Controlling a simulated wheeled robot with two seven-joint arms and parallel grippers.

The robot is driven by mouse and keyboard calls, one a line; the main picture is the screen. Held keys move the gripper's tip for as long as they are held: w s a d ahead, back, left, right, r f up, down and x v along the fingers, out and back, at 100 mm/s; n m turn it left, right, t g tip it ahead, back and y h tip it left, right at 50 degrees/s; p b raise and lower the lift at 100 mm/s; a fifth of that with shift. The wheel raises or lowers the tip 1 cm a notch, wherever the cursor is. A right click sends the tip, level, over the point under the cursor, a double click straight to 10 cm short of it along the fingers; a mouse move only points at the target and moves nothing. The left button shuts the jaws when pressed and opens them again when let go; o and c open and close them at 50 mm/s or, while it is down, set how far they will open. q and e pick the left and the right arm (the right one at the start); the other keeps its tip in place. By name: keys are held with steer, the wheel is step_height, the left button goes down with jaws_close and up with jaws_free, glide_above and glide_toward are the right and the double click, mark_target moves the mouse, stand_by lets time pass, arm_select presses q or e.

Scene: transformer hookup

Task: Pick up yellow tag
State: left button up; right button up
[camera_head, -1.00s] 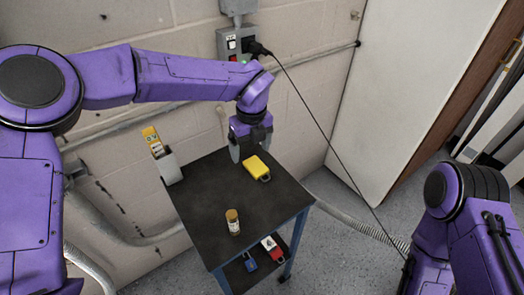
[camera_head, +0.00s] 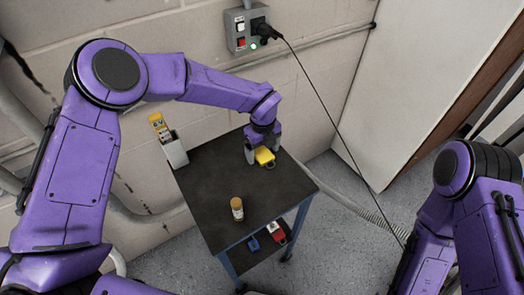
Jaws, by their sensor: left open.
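Yellow tags (camera_head: 159,125) stand upright in a grey holder (camera_head: 175,151) at the left back edge of the black-topped table (camera_head: 215,185). My left gripper (camera_head: 263,152) is over the back right of the table, well to the right of the tags. Its fingers are open, one on each side of a yellow padlock (camera_head: 264,156) lying on the tabletop. I cannot tell whether they touch it. My right arm shows at the right edge, but its gripper is out of view.
A small bottle with an orange cap (camera_head: 237,208) stands near the table's front. A blue lock (camera_head: 253,243) and a red lock (camera_head: 278,235) lie on the lower shelf. A wall box (camera_head: 246,30) has a black plug and a hanging cable (camera_head: 320,105).

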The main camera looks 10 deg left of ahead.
mark_target(262, 154)
arm_select(q)
steer(key=shift+s+r, duration=0.15)
steer(key=shift+s, duration=0.05)
steer(key=shift+c, duration=0.3)
steer(key=c, duration=1.1)
steer(key=shift+o, duration=0.2)
steer(key=shift+w+r+b, duration=0.15)
steer(key=shift+b, duration=0.2)
steer(key=r+b, duration=0.2)
steer(key=r, duration=0.1)
steer(key=shift+s, duration=0.2)
steer(key=s+a+r+b, duration=0.2)
steer(key=s+r+b, duration=0.2)
steer(key=s+r, duration=0.5)
steer(key=s, duration=0.4)
steer(key=shift+s+a+r, duration=0.15)
steer(key=shift+s+r, duration=0.15)
